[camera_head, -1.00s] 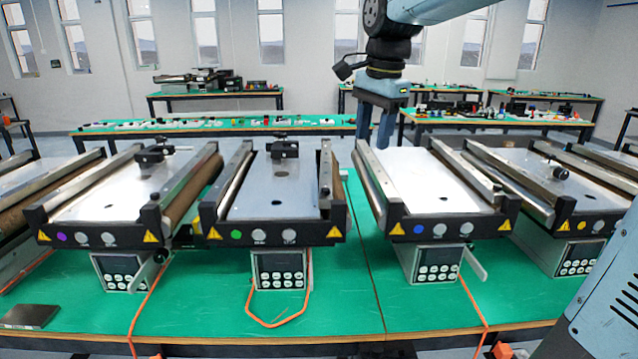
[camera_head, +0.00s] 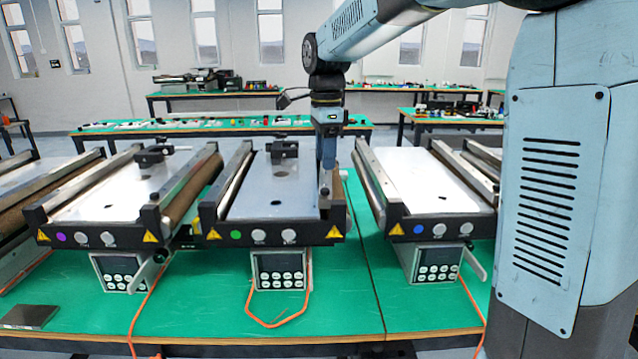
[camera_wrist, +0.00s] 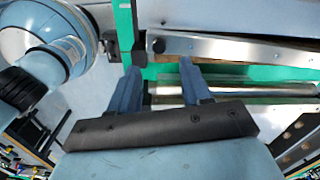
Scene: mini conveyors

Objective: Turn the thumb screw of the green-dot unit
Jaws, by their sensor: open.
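The green-dot unit is the mini conveyor (camera_head: 268,232) left of centre in the head view, with a green dot (camera_head: 236,235) on its black front plate. My gripper (camera_head: 325,188) points down over the front end of this unit's right side rail. In the head view the gripper and the thumb screw area overlap, so the screw is hidden there.
A purple-dot conveyor (camera_head: 110,205) stands to the left and a blue-dot conveyor (camera_head: 440,195) to the right, with a narrow gap beside the green-dot unit. A keypad box (camera_head: 280,268) and an orange cable (camera_head: 252,310) are at the front. The green table (camera_head: 200,315) is mostly clear there.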

